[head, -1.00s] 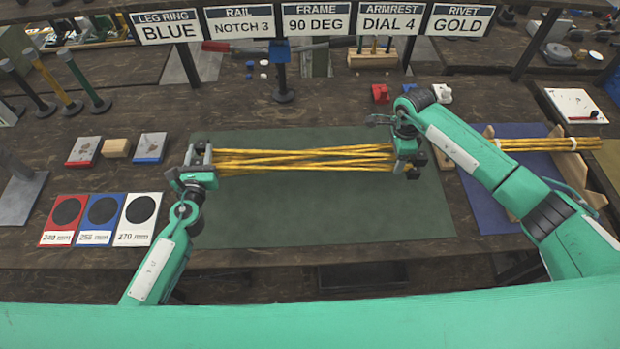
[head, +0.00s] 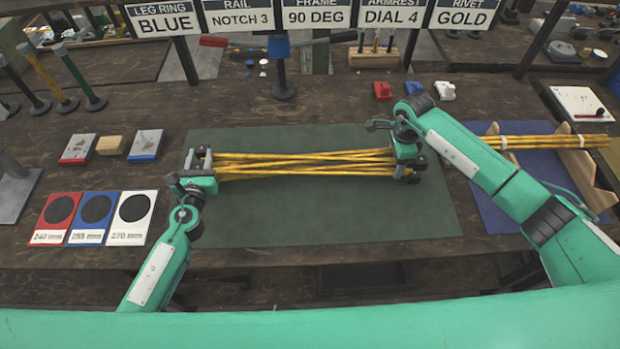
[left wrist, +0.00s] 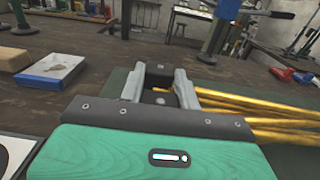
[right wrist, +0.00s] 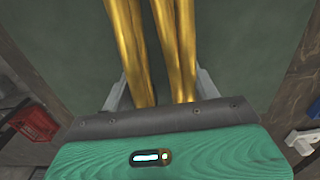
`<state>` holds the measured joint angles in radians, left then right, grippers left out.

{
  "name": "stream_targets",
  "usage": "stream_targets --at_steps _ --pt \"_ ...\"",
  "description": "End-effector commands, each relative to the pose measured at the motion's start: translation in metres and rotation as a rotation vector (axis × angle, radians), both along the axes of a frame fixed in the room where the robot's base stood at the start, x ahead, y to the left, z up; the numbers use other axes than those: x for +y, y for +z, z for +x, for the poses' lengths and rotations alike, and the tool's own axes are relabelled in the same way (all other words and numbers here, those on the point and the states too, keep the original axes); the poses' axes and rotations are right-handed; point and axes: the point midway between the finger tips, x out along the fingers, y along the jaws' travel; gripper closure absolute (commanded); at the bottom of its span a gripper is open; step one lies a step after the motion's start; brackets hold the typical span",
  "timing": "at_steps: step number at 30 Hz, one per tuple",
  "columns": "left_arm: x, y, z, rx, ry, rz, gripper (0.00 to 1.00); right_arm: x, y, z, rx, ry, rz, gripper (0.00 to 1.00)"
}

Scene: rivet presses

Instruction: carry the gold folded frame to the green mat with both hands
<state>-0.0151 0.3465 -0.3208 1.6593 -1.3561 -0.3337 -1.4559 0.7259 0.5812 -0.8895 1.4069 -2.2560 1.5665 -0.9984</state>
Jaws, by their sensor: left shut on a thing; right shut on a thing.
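The gold folded frame (head: 305,161) is a bundle of long gold tubes lying crosswise over the green mat (head: 310,215). It spans between my two grippers. My left gripper (head: 199,163) is shut on its left end, near the mat's left edge. My right gripper (head: 408,168) is shut on its right end, near the mat's right part. In the left wrist view the tubes (left wrist: 245,105) run off to the right from between the fingers. In the right wrist view the tubes (right wrist: 170,45) pass between the fingers above the mat. Whether the frame touches the mat is unclear.
A blue mat (head: 487,205) at the right holds a wooden cradle with more gold tubes (head: 550,142). Red, blue and white cards (head: 97,210) lie at the left. Small blocks (head: 112,145) sit behind them. Sign boards (head: 315,15) stand along the back.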

Motion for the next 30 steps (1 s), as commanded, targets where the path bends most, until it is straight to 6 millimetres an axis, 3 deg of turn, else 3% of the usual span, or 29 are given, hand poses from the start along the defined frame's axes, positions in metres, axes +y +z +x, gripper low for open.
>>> stream_targets --at_steps 8,9,11,23,30 --pt "0.002 -0.012 0.001 -0.004 0.006 0.001 1.00 0.000 -0.014 0.000 0.001 0.003 -0.001 1.00" --pt "0.002 -0.011 0.001 -0.002 0.006 0.001 0.60 0.000 -0.012 -0.001 0.003 0.003 -0.001 0.31" --pt "0.002 -0.011 0.001 -0.001 0.006 0.001 0.48 0.000 -0.012 -0.001 0.002 0.002 -0.001 0.19" --pt "0.001 -0.011 -0.005 0.001 0.001 0.000 0.46 0.000 -0.011 0.000 0.000 0.000 0.000 0.17" --pt "0.000 -0.013 -0.041 0.003 0.001 0.000 0.46 0.000 -0.011 0.000 0.000 0.000 0.000 0.17"
